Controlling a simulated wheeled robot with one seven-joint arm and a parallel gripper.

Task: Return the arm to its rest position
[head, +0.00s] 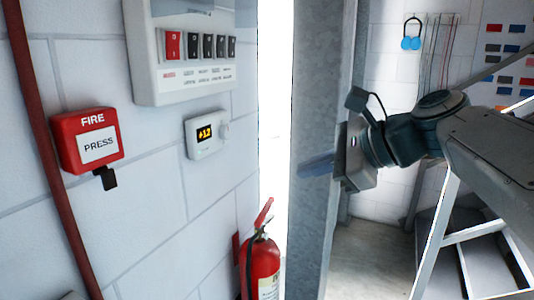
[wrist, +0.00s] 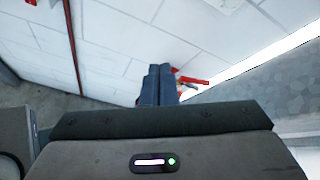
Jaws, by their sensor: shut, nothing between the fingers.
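My gripper (head: 318,165) is at the end of my arm, which reaches in from the right in the head view. Its fingers point left, in front of a grey metal post. In the wrist view my gripper (wrist: 158,72) shows its two fingers pressed together with nothing between them. It appears apart from the wall and the things on it.
A red fire call box (head: 88,140), a thermostat (head: 206,132) and a switch panel (head: 185,55) are on the white block wall at left. A fire extinguisher (head: 261,265) stands below. The grey post (head: 318,60) is close to my gripper. A stepladder (head: 448,225) stands at right.

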